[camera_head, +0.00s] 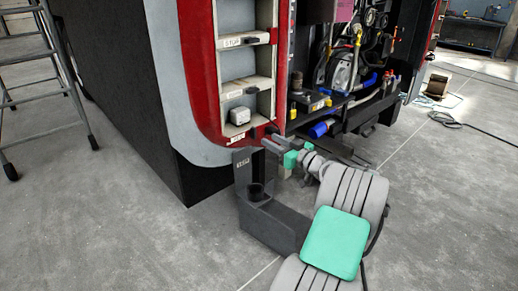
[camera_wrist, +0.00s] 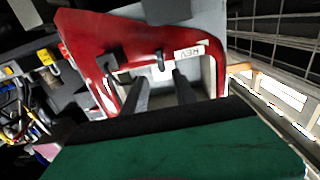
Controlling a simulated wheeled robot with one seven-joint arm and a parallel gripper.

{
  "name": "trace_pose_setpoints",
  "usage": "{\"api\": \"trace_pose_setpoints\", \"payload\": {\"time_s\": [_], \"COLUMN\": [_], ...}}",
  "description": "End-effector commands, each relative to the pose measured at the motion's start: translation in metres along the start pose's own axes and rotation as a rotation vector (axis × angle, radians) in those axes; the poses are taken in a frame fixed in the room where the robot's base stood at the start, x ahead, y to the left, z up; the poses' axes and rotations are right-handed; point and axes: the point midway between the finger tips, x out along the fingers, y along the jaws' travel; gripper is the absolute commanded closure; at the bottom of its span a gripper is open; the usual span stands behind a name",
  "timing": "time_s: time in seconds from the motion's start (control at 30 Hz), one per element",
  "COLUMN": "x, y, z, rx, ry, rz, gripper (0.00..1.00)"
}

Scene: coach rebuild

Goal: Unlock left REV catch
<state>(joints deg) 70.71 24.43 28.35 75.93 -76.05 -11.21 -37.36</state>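The REV label (camera_wrist: 190,50) is on the red panel edge in the wrist view. A small dark catch (camera_wrist: 160,60) sits just beside it on the same red edge. My gripper (camera_wrist: 159,77) points at this edge with its two dark fingers apart. The catch shows between and just beyond the fingertips. I see nothing held between them, and I cannot tell whether they touch the catch. In the head view my gripper (camera_head: 268,144) is at the lower corner of the red frame (camera_head: 207,100); the catch is not clear there.
Another dark catch (camera_wrist: 108,62) is on the red panel. A STOP label (camera_head: 231,42) marks a shelf above. The open engine bay (camera_head: 345,75) is at right. A dark bracket (camera_head: 270,222) stands below my gripper.

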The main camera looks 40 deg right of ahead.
Motion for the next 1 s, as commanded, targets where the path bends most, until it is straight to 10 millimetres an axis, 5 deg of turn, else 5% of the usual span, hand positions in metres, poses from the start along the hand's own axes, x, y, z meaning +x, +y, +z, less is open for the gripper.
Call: {"api": "trace_pose_setpoints", "payload": {"time_s": [0.4, 0.7, 1.0], "x": [0.069, 0.074, 0.073], "y": [-0.002, -0.002, -0.002], "z": [-0.003, -0.003, -0.003], "rx": [-0.001, 0.000, 0.000], "ry": [-0.002, -0.003, -0.004], "rz": [-0.004, -0.002, -0.002], "gripper": [0.66, 0.67, 0.92]}}
